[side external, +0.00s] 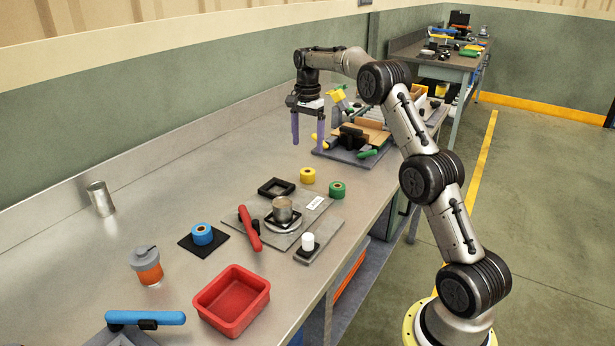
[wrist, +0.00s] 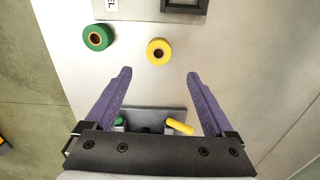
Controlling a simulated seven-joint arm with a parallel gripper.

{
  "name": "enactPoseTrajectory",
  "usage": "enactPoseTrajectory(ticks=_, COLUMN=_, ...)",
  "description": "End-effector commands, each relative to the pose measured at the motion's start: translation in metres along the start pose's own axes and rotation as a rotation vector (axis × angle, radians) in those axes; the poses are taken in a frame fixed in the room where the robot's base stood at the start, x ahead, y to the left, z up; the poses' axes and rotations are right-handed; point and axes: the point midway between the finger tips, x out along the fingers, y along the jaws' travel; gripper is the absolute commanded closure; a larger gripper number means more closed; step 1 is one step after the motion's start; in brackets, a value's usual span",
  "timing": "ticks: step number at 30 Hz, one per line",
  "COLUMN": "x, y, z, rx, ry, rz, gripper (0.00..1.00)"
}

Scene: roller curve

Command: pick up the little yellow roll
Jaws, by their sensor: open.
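The little yellow roll (side external: 308,175) lies flat on the metal bench, just beyond the black square frame and beside the green roll (side external: 337,189). In the wrist view the yellow roll (wrist: 159,51) shows its dark centre hole, ahead of and between my fingertips. The green roll (wrist: 98,38) is to its left there. My gripper (side external: 308,140) has purple fingers pointing down, and is raised above the bench behind the yellow roll. In the wrist view my gripper (wrist: 159,74) is open, with nothing between its fingers.
A grey plate (side external: 322,205) holds a metal cup (side external: 282,209) and a red-handled tool (side external: 249,228). A blue roll (side external: 202,234) sits on a black pad. A red tray (side external: 232,300) is at the front. A tool board (side external: 345,155) stands near my gripper. The bench left of the yellow roll is clear.

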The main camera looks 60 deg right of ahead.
Motion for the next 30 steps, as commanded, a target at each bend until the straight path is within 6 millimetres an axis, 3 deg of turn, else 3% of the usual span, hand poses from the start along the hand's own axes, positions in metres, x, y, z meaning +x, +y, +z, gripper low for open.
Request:
enactPoseTrajectory(ticks=3, x=0.020, y=0.001, z=0.001, rx=-0.001, ry=-0.001, rz=0.002, gripper=0.12)
enactPoseTrajectory(ticks=13, x=0.046, y=0.001, z=0.002, rx=-0.001, ry=-0.001, rz=0.002, gripper=0.12)
enactPoseTrajectory(ticks=21, x=0.082, y=0.003, z=0.005, rx=-0.001, ry=-0.001, rz=0.001, gripper=0.12)
enactPoseTrajectory(ticks=30, x=0.089, y=0.003, z=0.004, rx=-0.001, ry=0.001, rz=-0.001, gripper=0.12)
